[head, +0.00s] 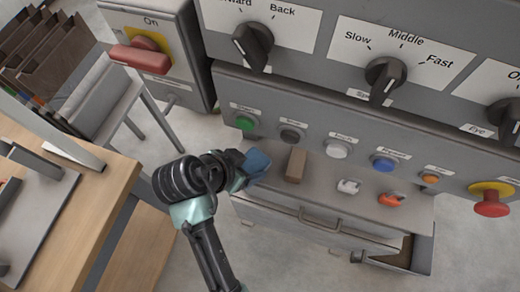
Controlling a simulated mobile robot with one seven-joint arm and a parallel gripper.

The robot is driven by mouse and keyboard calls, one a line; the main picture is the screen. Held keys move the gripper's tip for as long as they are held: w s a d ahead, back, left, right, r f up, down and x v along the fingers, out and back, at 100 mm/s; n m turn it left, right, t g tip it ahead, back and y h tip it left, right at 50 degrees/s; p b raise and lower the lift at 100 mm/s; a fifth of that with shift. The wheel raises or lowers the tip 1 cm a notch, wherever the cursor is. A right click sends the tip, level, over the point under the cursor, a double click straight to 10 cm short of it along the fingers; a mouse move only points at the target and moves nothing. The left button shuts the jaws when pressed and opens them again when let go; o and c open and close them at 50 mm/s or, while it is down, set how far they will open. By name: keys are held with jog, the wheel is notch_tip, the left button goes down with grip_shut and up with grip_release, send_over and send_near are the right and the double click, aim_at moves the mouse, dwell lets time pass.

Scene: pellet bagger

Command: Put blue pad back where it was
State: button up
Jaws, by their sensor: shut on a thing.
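The blue pad (257,162) is at the end of my arm in the head view, over the left end of the machine's grey ledge. My gripper (245,165) is shut on the pad. My wrist hides part of the fingers, and I cannot tell whether the pad touches the ledge. A brown block (296,165) stands on the ledge just right of the pad.
A white item (348,187) and an orange-red item (392,199) lie farther right on the ledge. A button row with a green button (245,123) is behind. A drawer (310,219) is below, a wooden table (110,185) at left.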

aim_at(262, 154)
jog(key=w+d, duration=0.2)
jog(key=w, duration=0.1)
jog(key=shift+d, duration=0.35)
jog(key=shift+w+d+f, duration=0.1)
jog(key=shift+w+f, duration=0.05)
jog(key=shift+f, duration=0.2)
jog(key=o, duration=1.1)
jog(key=shift+o, duration=0.2)
